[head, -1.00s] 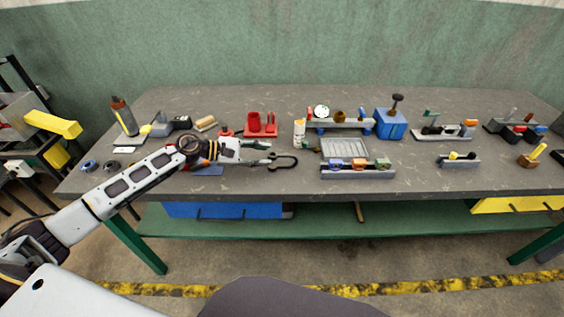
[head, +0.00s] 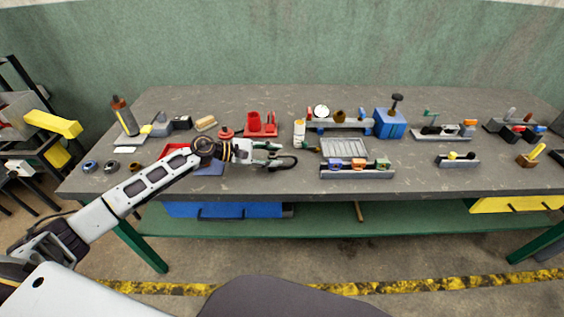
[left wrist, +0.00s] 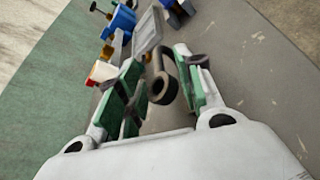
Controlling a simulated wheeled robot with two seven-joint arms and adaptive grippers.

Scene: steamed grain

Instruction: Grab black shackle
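The black shackle (head: 294,161) is a dark U-shaped piece on the front middle of the workbench, its curved end to the right. My left gripper (head: 272,154) is at its left end, with green-padded fingers spread apart. In the left wrist view, dark round shackle parts (left wrist: 163,88) lie between the open fingers (left wrist: 160,88). I cannot tell whether either finger touches them. The shackle's left end is partly hidden by the gripper in the head view. My right gripper is not in view.
A grey rack with coloured blocks (head: 357,172) stands just right of the shackle. A white bottle (head: 299,133) and a red holder (head: 261,126) stand behind it. A red tray (head: 174,149) lies partly behind my left arm. The bench front edge is clear.

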